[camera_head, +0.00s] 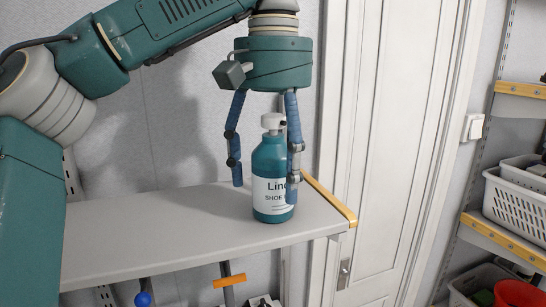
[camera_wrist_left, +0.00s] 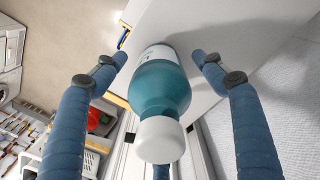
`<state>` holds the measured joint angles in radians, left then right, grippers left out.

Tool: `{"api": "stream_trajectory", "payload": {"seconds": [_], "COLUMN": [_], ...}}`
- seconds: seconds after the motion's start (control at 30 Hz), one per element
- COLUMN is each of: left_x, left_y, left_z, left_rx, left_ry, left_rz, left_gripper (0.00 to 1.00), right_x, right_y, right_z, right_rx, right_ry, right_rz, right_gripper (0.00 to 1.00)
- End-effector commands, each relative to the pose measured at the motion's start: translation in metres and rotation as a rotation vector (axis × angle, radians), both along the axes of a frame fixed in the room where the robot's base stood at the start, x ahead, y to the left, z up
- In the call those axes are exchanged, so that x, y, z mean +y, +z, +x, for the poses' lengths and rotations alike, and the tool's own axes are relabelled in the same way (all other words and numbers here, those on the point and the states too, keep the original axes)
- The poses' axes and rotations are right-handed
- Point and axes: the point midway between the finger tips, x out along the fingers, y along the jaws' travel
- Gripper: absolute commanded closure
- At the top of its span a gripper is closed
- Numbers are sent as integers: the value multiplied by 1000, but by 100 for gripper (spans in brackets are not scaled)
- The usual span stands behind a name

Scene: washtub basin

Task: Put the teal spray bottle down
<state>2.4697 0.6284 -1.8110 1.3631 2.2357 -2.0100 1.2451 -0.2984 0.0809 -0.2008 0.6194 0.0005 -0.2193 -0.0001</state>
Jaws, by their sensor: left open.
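The teal spray bottle (camera_head: 268,160) stands upright on the grey shelf (camera_head: 170,225), near the shelf's right end. It has a white cap and a white label. My left gripper (camera_head: 264,192) points down over it with its blue fingers spread. In the head view one finger is left of the bottle with a gap, and the other overlaps the bottle's right side. In the left wrist view the bottle (camera_wrist_left: 162,90) is between the two open fingers (camera_wrist_left: 162,60), with visible room on both sides. My right gripper does not show.
A yellow edge strip (camera_head: 330,199) caps the shelf's right end. A white door (camera_head: 395,130) is behind it. Further right, a rack holds a white basket (camera_head: 515,205) and a red container (camera_head: 518,293). The shelf's left part is clear.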

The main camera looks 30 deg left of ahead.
Motion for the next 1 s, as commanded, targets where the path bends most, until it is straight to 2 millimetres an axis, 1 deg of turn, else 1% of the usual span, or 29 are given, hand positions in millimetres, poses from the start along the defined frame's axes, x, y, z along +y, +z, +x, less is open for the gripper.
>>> {"api": "stream_trajectory", "payload": {"seconds": [0.4, 0.7, 1.0], "left_x": [-1, 0, 0], "left_y": [54, 72, 74], "left_z": [0, -1, -1], "left_rx": [-5, -3, -4], "left_ry": [3, 1, 0], "left_rz": [4, 0, -1], "left_gripper": [30, 30, 30], "right_x": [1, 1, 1], "right_y": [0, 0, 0], "right_z": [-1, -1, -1], "right_rx": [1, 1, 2], "right_ry": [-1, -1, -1], "right_rz": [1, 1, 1], "right_gripper": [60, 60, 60]}}
